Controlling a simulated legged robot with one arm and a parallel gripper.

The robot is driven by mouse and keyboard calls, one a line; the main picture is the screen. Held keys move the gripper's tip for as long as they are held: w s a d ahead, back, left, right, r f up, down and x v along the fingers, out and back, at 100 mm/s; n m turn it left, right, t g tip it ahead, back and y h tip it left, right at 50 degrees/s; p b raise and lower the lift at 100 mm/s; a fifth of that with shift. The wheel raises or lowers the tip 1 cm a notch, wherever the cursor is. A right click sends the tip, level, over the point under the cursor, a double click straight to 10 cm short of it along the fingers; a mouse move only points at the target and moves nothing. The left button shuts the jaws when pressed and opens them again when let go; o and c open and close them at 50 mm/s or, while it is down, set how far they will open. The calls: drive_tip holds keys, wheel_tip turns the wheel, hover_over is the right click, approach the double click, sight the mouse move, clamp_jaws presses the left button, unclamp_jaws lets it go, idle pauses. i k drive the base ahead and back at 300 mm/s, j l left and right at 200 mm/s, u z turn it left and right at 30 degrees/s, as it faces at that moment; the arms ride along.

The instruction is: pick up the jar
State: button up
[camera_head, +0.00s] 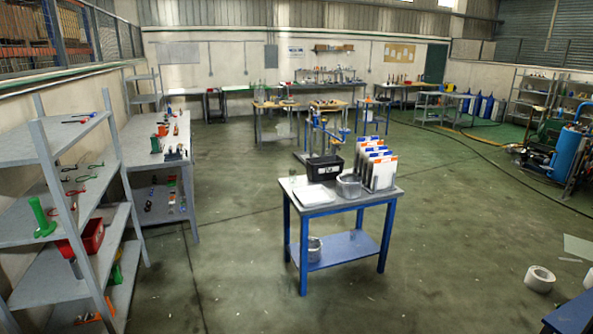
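A blue-legged table (376,201) with a grey top stands in the middle of the room. On its top is a clear, grey-looking container (348,187), between a white flat item (314,195) and a row of white-and-orange packs (379,172). A clear, round, jar-like vessel (314,246) stands on the table's blue lower shelf. A small clear item shows at the table's back left edge. I cannot tell which of these is the jar. My gripper is not in view.
A black bin (324,168) stands at the table's back. Grey shelves (50,158) and a workbench (150,150) line the left wall. Hoses cross the floor near blue equipment (568,152). Floor around the table is mostly clear.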

sight(292, 172)
drive_tip(key=i+z, duration=0.4)
drive_tip(key=i, duration=1.55)
drive_tip(key=i+u, duration=0.1)
drive_tip(key=i, duration=0.6)
drive_tip(key=i+l, duration=0.2)
drive_tip(key=i, duration=0.45)
drive_tip(key=i+l+u, duration=0.15)
drive_tip(key=i, duration=0.55)
drive_tip(key=i+l+u, duration=0.15)
drive_tip(key=i+u, duration=0.2)
drive_tip(key=i+l+u, duration=0.3)
drive_tip(key=i, duration=0.25)
